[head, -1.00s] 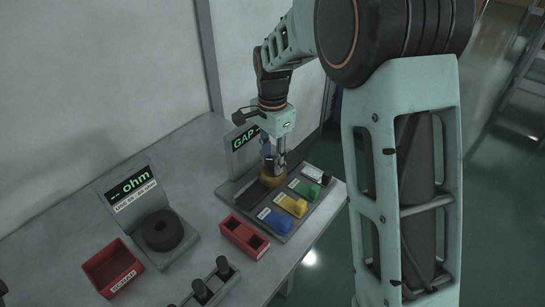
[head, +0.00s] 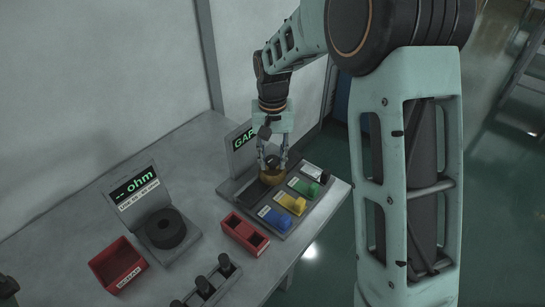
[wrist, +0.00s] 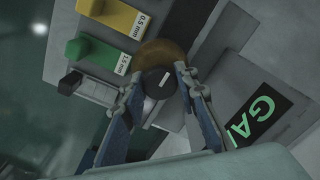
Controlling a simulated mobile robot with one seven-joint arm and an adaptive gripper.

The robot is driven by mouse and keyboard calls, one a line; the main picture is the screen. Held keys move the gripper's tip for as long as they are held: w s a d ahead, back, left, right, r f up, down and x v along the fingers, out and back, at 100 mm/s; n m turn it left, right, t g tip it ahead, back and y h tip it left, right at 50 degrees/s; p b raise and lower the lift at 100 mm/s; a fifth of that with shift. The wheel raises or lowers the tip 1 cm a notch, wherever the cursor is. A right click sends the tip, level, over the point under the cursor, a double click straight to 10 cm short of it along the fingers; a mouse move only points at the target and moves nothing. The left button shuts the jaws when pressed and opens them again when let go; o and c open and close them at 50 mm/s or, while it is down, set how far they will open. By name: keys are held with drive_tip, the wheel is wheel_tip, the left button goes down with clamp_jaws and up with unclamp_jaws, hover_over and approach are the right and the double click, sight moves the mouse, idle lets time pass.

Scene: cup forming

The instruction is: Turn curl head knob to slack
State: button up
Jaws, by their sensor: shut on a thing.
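The curl head knob is a dark round knob (wrist: 157,82) with a white mark line on its top. It sits on a brass-coloured round base (wrist: 165,50), which also shows in the head view (head: 271,176) on the grey fixture. My gripper (head: 273,165) points down over the base. In the wrist view its two fingers (wrist: 160,84) lie on opposite sides of the knob and are shut on it. The fingers hide part of the knob's sides. A display reading "GAP" (head: 243,141) stands behind the fixture and is partly covered by my gripper.
Blue (head: 274,217), yellow (head: 293,203) and green (head: 306,187) blocks line the fixture's front. A red two-slot holder (head: 244,234), an ohm meter stand (head: 133,190), a red scrap bin (head: 118,266) and black pegs (head: 203,286) stand left and in front.

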sight(273, 158)
drive_tip(key=n+p, duration=0.1)
drive_tip(key=n, duration=0.5)
drive_tip(key=shift+r, duration=0.1)
drive_tip(key=n+p, duration=0.2)
drive_tip(key=n, duration=0.4)
idle(0.4)
drive_tip(key=o, duration=1.2)
drive_tip(key=shift+c, duration=0.2)
wheel_tip(273, 158, up, 12)
